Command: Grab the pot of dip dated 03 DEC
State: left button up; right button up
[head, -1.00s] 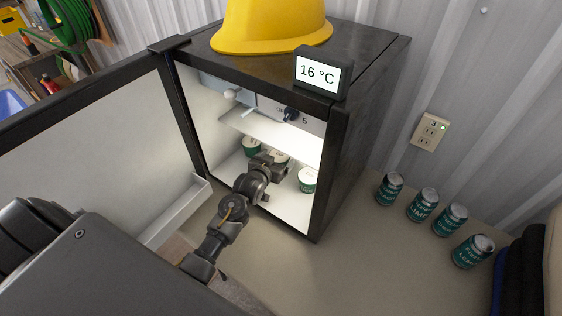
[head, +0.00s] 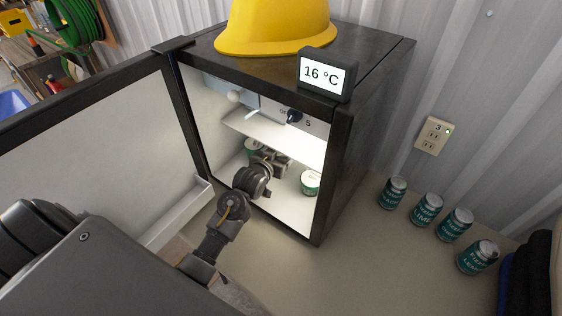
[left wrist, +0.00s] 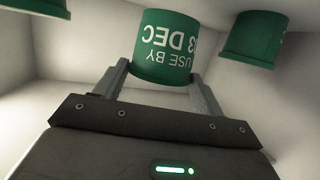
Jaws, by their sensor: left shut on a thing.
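In the left wrist view a green pot (left wrist: 166,48) with upside-down white print stands between my left gripper's fingers (left wrist: 162,84). The gripper is shut on this pot. In the head view my left gripper (head: 277,161) is inside the open fridge, low down, and mostly hides the held pot. Another green pot (head: 310,182) with a white lid stands to its right, and one (head: 252,147) stands to its left. My right gripper is not in view.
The fridge door (head: 95,150) stands open on the left. A shelf (head: 270,137) is above the pots. A yellow hard hat (head: 272,28) and a 16 °C display (head: 324,74) sit on top. Several cans (head: 426,209) stand on the bench to the right.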

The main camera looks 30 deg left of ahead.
pick_arm(q)
jog(key=s+d+b, duration=0.1)
jog(key=s+b, duration=0.1)
jog(key=s, duration=1.6)
jog(key=shift+f, duration=0.15)
